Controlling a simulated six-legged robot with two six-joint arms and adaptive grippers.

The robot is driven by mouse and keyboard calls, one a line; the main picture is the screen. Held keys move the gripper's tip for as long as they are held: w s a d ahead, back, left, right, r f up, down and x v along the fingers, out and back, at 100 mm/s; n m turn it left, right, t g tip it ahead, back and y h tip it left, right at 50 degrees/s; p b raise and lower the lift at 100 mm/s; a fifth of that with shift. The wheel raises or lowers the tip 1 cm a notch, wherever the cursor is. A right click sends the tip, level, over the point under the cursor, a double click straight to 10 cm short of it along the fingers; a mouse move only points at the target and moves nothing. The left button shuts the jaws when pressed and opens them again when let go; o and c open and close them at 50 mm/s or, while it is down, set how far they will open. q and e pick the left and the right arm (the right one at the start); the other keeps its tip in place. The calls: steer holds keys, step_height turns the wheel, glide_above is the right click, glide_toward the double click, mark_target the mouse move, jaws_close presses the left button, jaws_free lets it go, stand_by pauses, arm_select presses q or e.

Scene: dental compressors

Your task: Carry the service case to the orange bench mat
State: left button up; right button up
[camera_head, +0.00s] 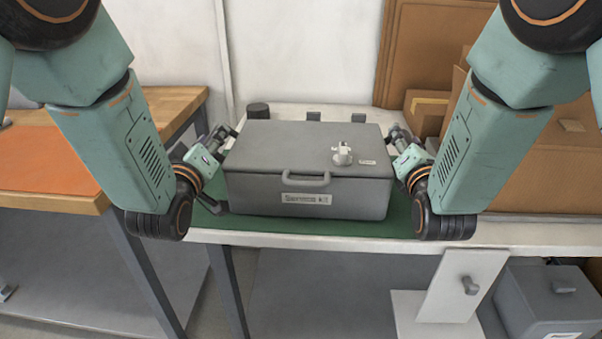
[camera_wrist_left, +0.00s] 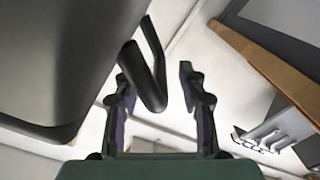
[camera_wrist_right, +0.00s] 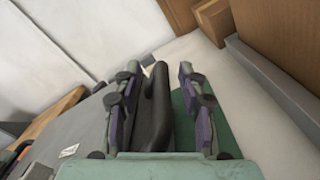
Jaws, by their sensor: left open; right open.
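The grey service case (camera_head: 265,150), labelled "Service kit", sits upright on a green mat (camera_head: 300,226) on the white table. My left gripper (camera_head: 222,140) is at its left end. In the left wrist view, a dark side handle (camera_wrist_left: 150,75) of the case lies between the open fingers (camera_wrist_left: 160,85). My right gripper (camera_head: 398,140) is at the right end. In the right wrist view, the other side handle (camera_wrist_right: 157,105) lies between its open fingers (camera_wrist_right: 160,85). The orange bench mat (camera_head: 45,160) lies on the wooden bench at the left.
The wooden bench (camera_head: 170,108) stands left of the table, with a gap between them. Brown boxes (camera_head: 530,150) stand at the right. A black cylinder (camera_head: 258,110) is behind the case. A second grey case (camera_head: 550,300) is low at the right.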

arm_select(q)
steer(key=shift+d, duration=0.1)
steer(key=shift+c, duration=0.5)
arm_select(e)
steer(key=shift+d, duration=0.1)
steer(key=shift+c, duration=0.5)
arm_select(q)
steer(key=c, duration=0.4)
arm_select(e)
steer(key=c, duration=0.4)
arm_select(q)
jaws_close()
arm_select(e)
jaws_close()
arm_select(q)
steer(key=shift+f, duration=0.1)
arm_select(e)
steer(key=shift+w+r, duration=0.1)
